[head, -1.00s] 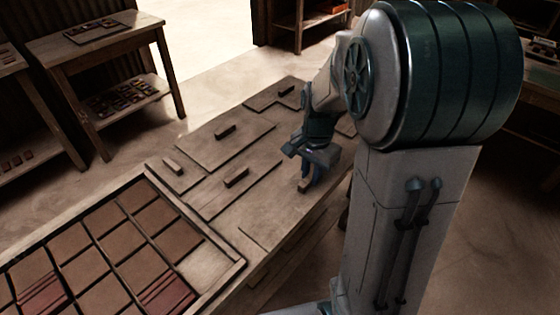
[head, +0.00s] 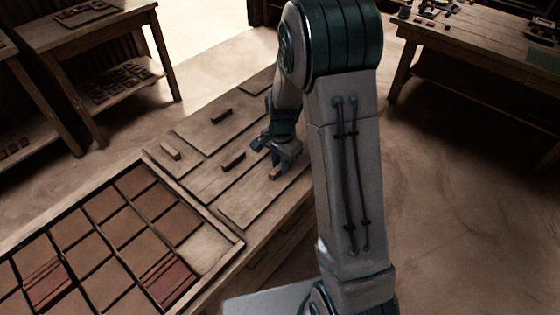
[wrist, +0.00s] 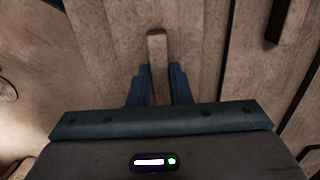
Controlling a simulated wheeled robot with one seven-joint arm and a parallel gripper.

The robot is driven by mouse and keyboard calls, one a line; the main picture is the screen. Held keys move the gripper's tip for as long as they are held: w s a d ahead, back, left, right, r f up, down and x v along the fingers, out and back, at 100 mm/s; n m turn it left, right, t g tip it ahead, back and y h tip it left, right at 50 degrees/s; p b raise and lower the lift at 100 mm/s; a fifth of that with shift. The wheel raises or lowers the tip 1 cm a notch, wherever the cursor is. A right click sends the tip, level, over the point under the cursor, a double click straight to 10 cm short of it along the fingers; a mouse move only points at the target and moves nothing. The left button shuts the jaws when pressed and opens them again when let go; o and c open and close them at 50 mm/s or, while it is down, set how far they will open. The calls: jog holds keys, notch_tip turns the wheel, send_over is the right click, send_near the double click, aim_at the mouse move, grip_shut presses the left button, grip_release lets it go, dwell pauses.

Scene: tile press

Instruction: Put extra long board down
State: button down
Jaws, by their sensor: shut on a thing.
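My gripper (head: 280,158) is shut on the small wooden handle (wrist: 157,48) of a long flat board. The handle stands between my two blue fingers in the wrist view. The board (head: 242,205) lies flat at the near right part of the wooden table, beside other handled boards. It looks level and at or just above the tabletop; I cannot tell if it touches. Its far right part is hidden behind my arm in the head view.
Other boards with handles (head: 232,160) lie just left of the held board, with a smaller one (head: 170,152) farther left. A framed tray (head: 205,245) of reddish tiles is at the lower left. Another workbench (head: 470,60) stands at the back right.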

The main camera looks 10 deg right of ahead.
jog(key=shift+f, duration=0.2)
jog(key=c, duration=1.3)
grip_release()
jog(key=shift+r, duration=0.15)
notch_tip(320, 180, up, 11)
jog(key=s+r+n+t, duration=0.1)
jog(key=s+r+n, duration=0.1)
jog(key=s, duration=0.5)
jog(key=s+r+n+t, duration=0.1)
jog(key=s+r+n, duration=0.2)
jog(key=s+n, duration=0.2)
jog(key=s+r+n+t, duration=0.1)
jog(key=s+r+n, duration=0.2)
jog(key=s, duration=0.5)
jog(key=shift+s+d+n, duration=0.2)
jog(key=shift+s+n, duration=0.1)
jog(key=shift+n, duration=0.1)
